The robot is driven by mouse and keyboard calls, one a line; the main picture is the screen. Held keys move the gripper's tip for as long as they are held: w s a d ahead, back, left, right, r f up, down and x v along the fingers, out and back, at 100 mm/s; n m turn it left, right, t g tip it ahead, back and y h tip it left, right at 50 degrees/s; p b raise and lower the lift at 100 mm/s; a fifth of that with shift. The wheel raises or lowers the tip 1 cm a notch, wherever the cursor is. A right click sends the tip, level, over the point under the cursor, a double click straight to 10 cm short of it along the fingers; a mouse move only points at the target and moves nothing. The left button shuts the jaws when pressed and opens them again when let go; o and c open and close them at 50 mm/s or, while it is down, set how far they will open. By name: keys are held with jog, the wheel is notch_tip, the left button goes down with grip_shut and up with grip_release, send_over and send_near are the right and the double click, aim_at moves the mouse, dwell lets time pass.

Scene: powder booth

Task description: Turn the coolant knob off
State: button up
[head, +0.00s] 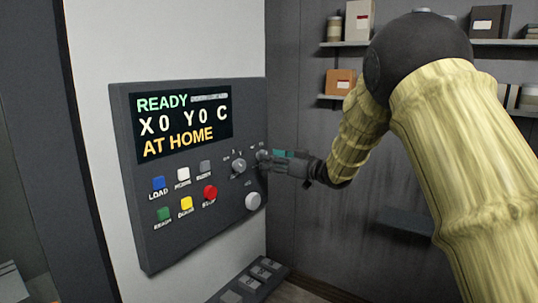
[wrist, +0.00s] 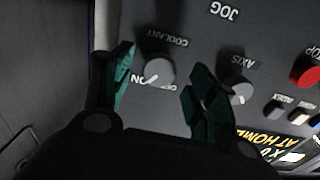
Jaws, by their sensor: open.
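The coolant knob (wrist: 160,68) is a round grey knob with a white pointer line, under an upside-down COOLANT label in the wrist view. Its pointer slants to the lower left, toward the ON mark; another mark beside it is partly covered. My gripper (wrist: 162,80) is open, with one green-padded finger on each side of the knob. I cannot tell whether either finger touches it. In the head view my gripper (head: 284,164) is at the right edge of the control panel (head: 140,235), beside the coolant knob (head: 263,156), which is partly hidden.
The grey axis knob (wrist: 238,90) is close beside my right finger in the wrist view. The red stop button (head: 210,193), several coloured buttons and a pale larger knob (head: 252,201) are on the panel. The display (head: 183,125) reads READY and AT HOME. Shelves (head: 355,43) hang behind.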

jog(key=shift+x, duration=0.85)
jog(key=c, duration=1)
